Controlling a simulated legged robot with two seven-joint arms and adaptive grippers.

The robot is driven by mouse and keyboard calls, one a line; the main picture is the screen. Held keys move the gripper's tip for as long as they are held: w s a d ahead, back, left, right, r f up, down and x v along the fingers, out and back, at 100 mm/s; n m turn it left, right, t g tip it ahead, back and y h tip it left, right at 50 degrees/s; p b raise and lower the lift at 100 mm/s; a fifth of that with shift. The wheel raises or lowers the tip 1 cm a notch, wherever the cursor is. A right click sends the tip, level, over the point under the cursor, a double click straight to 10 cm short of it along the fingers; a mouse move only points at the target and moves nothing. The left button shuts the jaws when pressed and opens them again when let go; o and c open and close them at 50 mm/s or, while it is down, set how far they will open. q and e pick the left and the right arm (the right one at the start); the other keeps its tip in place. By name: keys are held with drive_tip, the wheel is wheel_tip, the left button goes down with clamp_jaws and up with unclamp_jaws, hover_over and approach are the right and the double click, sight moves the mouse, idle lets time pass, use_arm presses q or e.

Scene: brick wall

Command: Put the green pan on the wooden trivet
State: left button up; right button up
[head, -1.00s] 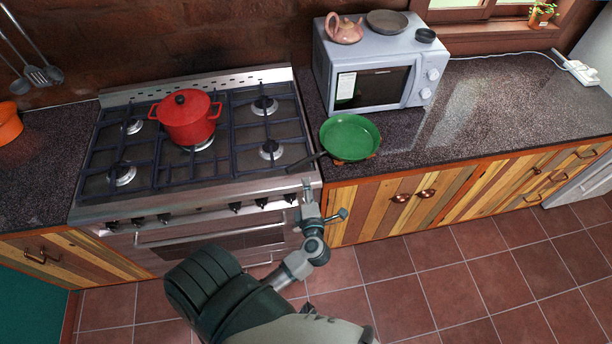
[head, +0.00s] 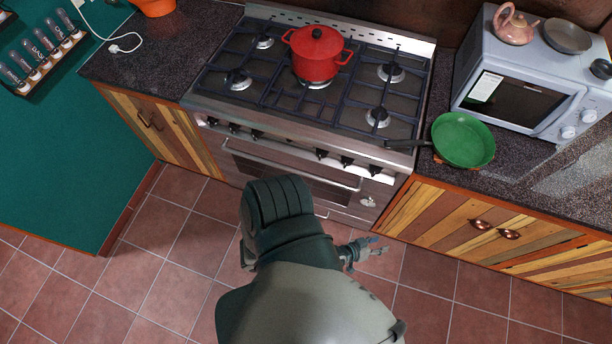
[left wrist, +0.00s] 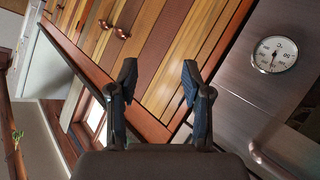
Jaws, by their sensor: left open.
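The green pan (head: 462,139) sits on the counter just right of the stove, its dark handle pointing left over the stove's edge. A small bit of orange-brown wood, which looks like the trivet (head: 440,159), shows under the pan's near left rim; the rest is hidden, and full seating cannot be told. My left gripper (head: 379,247) is open and empty, in front of the stove and cabinet, below and apart from the pan. In the left wrist view its two fingers (left wrist: 160,84) are spread with nothing between them. My right gripper is not in view.
A red pot (head: 316,57) stands on the stove (head: 250,100). A microwave (head: 515,90) stands behind the pan, with a teapot (head: 516,27) and a grey dish (head: 567,36) on top. The tiled floor (head: 170,250) is clear.

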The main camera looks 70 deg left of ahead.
use_arm(q)
drive_tip(key=s+f+m+g+h, duration=0.1)
drive_tip(key=s+f+m+g, duration=0.45)
drive_tip(key=s+f, duration=0.85)
drive_tip(key=s+a+f+m+g, duration=0.1)
drive_tip(key=s+a+f+g, duration=0.1)
drive_tip(key=s, duration=0.7)
drive_tip(key=s+a+f+m+g+y, duration=0.1)
drive_tip(key=s+a+f+g, duration=0.2)
drive_tip(key=s, duration=0.6)
wheel_tip(320, 180, down, 2)
drive_tip(key=shift+s+g, duration=0.2)
drive_tip(key=shift+g, duration=0.55)
drive_tip(key=shift+m, duration=0.25)
drive_tip(key=shift+c, duration=0.7)
drive_tip(key=shift+s, duration=0.1)
